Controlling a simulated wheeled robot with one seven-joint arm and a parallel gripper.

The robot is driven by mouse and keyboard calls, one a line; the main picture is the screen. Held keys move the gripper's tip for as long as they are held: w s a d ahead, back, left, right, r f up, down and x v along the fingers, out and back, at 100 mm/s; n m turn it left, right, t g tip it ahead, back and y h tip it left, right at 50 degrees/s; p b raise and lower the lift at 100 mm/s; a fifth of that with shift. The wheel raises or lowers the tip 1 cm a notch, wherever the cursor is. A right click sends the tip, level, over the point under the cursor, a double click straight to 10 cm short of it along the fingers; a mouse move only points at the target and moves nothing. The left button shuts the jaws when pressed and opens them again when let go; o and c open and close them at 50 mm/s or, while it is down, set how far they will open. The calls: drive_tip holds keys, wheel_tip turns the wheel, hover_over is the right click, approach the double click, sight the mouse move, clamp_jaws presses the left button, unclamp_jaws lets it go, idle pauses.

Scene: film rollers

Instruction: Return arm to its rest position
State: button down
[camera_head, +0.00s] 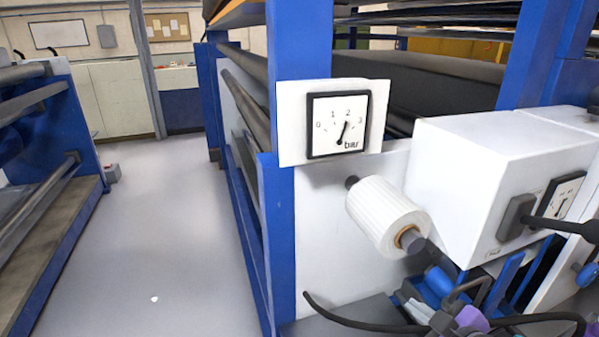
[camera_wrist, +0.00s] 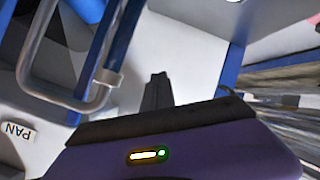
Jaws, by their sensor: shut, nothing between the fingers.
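My gripper (camera_wrist: 157,92) shows in the wrist view as dark fingers close together beyond its purple housing, with nothing between them. It points towards a pale grey surface and is apart from the bent metal bar at the left of that view. In the head view, parts of my arm with purple covers show at the lower right, in front of the machine. The fingertips cannot be made out there.
A white film roller (camera_head: 387,215) sticks out from the blue-framed machine, below a pressure gauge (camera_head: 338,124). A white box (camera_head: 485,185) with another gauge stands to its right. A dark cable (camera_head: 350,322) curves below. The grey floor aisle (camera_head: 165,230) at left is mostly clear.

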drive_tip(key=s+a+f+m+t+h+b, duration=0.1)
drive_tip(key=s+m, duration=0.3)
drive_tip(key=s, duration=1.5)
drive_tip(key=s+a+f+m+t+h+b, duration=0.1)
drive_tip(key=s+a+m, duration=0.2)
drive_tip(key=s, duration=1.6)
drive_tip(key=shift+s+a+f+m+t+h, duration=0.15)
drive_tip(key=shift+f+m+t+h, duration=0.2)
drive_tip(key=shift+m, duration=0.85)
